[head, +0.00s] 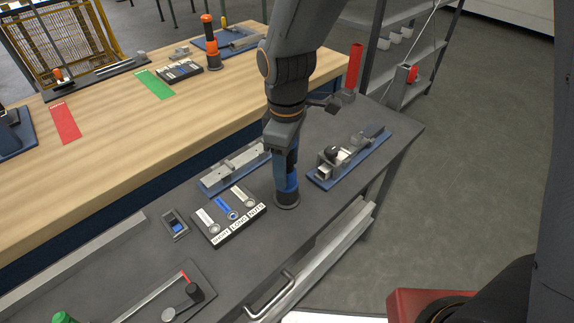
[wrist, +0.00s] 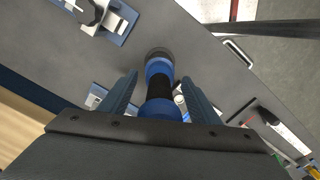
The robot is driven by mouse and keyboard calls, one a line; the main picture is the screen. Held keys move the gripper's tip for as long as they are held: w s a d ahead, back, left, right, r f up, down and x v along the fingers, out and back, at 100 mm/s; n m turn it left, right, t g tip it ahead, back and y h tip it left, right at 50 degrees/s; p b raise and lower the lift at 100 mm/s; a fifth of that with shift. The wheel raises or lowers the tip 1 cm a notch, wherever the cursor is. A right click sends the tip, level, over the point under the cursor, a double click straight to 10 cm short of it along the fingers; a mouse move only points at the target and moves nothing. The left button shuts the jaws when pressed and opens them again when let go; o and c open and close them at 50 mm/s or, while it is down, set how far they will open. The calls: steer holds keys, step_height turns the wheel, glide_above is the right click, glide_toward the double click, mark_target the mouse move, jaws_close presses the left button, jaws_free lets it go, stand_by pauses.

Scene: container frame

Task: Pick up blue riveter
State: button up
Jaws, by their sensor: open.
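The blue riveter (head: 287,186) stands upright on the grey worktop, a blue and black cylinder on a dark round base. In the wrist view the riveter (wrist: 159,70) lies between the two fingers of my gripper (wrist: 160,95). My gripper (head: 284,150) is open around its upper part in the head view, and partly hides it. In the wrist view a gap shows beside the left finger; contact on the right side cannot be told.
A labelled tray (head: 229,222) with small parts sits just left of the riveter. A fixture on a blue plate (head: 350,158) stands to the right, another (head: 234,168) behind left. An orange and black tool (head: 210,38) stands on the wooden table (head: 120,130).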

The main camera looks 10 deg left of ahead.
steer(key=shift+f, duration=0.1)
steer(key=c, duration=1.2)
steer(key=shift+o, duration=0.2)
step_height(320, 180, up, 10)
steer(key=shift+r+b, duration=0.1)
steer(key=shift+b, duration=1)
